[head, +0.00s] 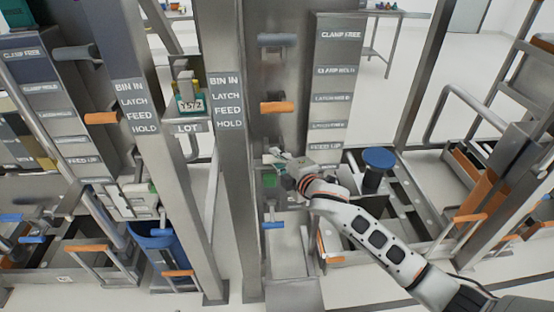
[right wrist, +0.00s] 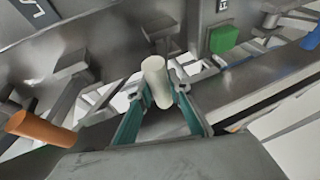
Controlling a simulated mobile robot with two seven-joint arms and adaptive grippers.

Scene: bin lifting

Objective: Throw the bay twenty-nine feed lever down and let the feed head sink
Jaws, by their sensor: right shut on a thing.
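My right gripper (head: 279,160) is at the middle bay, in front of the column below the orange lever (head: 277,107). In the right wrist view its two teal fingers (right wrist: 158,93) are shut on a pale cylindrical lever handle (right wrist: 155,73). A plate (head: 230,110) beside the column reads BIN IN, LATCH, FEED, HOLD. I cannot read a bay number or make out the feed head. My left gripper is out of view.
A grey lever (head: 277,40) is above the orange one and a blue lever (head: 272,225) below. A green block (right wrist: 224,38) is near the held handle. A dark post with a blue cap (head: 379,158) stands right of the gripper. Steel posts and rails crowd the left.

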